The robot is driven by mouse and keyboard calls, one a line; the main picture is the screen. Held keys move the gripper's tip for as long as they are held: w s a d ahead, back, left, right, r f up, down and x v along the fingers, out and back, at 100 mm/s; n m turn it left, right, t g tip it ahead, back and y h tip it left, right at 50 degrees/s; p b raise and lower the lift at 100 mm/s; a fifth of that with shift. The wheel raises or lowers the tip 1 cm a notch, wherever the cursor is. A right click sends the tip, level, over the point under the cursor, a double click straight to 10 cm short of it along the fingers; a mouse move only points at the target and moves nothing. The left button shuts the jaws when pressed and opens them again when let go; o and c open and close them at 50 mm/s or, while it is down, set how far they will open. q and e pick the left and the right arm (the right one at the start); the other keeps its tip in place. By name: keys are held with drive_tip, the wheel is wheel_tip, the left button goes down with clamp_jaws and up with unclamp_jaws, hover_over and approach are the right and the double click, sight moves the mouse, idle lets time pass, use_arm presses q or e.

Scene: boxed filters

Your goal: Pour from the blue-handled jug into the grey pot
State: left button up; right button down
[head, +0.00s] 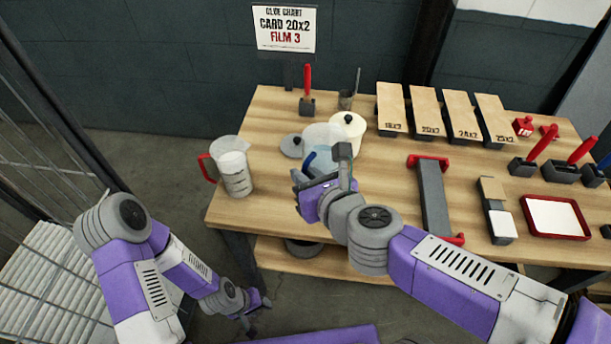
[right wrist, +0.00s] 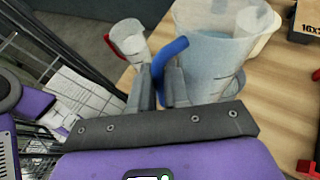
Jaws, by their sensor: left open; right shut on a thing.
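The blue-handled jug (head: 322,135) is a large clear jug at the table's left part, seen with pale blue contents. In the right wrist view the jug (right wrist: 212,65) looks roughly upright; I cannot tell whether it touches the table. My right gripper (right wrist: 167,90) is shut on its blue handle (right wrist: 170,52). In the head view the right gripper (head: 325,180) partly covers the jug. I cannot clearly make out the grey pot; a grey round piece with a knob (head: 292,146) lies left of the jug. My left gripper (head: 254,306) is open and empty, low in front of the table.
A red-handled jug (head: 232,170) stands at the table's left edge. A cream lidded pot (head: 349,130) stands close behind the blue-handled jug. A grey bar with red ends (head: 434,200) lies to the right. Labelled boxes (head: 426,110) stand at the back. A dark round vessel (head: 303,248) is below.

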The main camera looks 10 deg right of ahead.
sight(305, 166)
drive_tip(key=shift+r, duration=0.15)
wheel_tip(305, 166, up, 3)
drive_tip(key=p, duration=0.3)
idle(0.7)
